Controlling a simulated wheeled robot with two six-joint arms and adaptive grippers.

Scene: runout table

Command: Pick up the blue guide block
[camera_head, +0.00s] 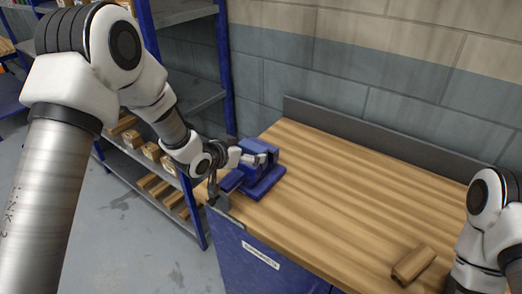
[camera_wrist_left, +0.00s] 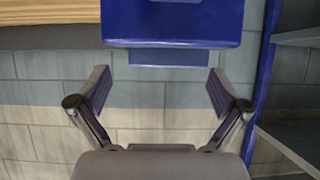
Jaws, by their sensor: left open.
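The blue guide block (camera_head: 266,180) sits at the near-left end of the wooden table, partly hidden by my left gripper (camera_head: 240,168). In the left wrist view the blue guide block (camera_wrist_left: 172,22) fills the top middle, with a narrower lower step under its wide body. My left gripper (camera_wrist_left: 158,75) is open there, its two dark fingers spread wide with nothing between them. The block lies just beyond the fingertips; I cannot tell whether they touch it. My right arm shows at the right edge of the head view, but its gripper is out of frame.
A brown wooden block (camera_head: 413,264) lies on the table (camera_head: 330,200) near my right arm. A dark backstop (camera_head: 385,140) runs along the back edge by the brick wall. Blue-framed shelving (camera_head: 195,95) with several boxes stands left. The table's middle is clear.

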